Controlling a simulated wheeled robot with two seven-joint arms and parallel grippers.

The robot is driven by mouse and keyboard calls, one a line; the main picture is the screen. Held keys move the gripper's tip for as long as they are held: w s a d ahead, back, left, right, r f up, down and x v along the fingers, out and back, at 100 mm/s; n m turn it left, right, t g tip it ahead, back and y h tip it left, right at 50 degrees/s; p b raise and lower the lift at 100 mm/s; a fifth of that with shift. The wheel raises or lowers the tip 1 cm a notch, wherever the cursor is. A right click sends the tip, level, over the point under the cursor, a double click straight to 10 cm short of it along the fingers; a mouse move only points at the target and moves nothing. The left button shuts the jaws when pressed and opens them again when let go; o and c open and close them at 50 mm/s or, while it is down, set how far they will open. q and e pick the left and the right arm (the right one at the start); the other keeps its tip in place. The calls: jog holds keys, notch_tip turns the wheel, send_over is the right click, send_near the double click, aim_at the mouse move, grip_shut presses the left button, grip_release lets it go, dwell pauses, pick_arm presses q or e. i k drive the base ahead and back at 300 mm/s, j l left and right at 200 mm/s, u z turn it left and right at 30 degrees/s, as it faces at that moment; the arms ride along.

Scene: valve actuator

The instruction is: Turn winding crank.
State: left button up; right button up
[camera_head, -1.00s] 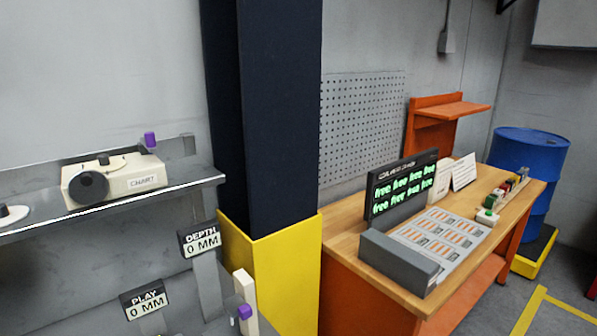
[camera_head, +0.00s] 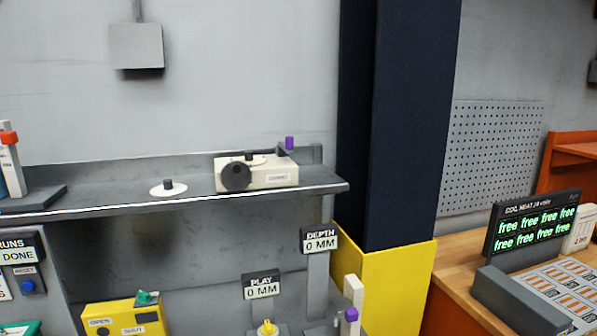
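A cream box labelled CHART (camera_head: 272,177) sits on the right part of the grey shelf. It has a round black knob (camera_head: 236,177) on its front and a small dark knob on top. A purple knob (camera_head: 289,143) stands at its back right. A second purple knob (camera_head: 351,314) is on a cream upright post (camera_head: 352,292) at the lower right. I cannot tell which of these is the winding crank. Neither of my grippers is in view.
The grey shelf (camera_head: 110,200) runs along the wall. A white disc with a dark peg (camera_head: 168,188) is on it. A yellow OPEN/SHUT box (camera_head: 124,318) and DEPTH (camera_head: 320,240) and PLAY (camera_head: 262,286) signs are below. A yellow-based column (camera_head: 405,285) and a wooden bench (camera_head: 450,270) stand right.

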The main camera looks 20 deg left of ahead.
aim_at(237, 178)
jog(key=j+u, duration=0.1)
jog(key=u, duration=1.55)
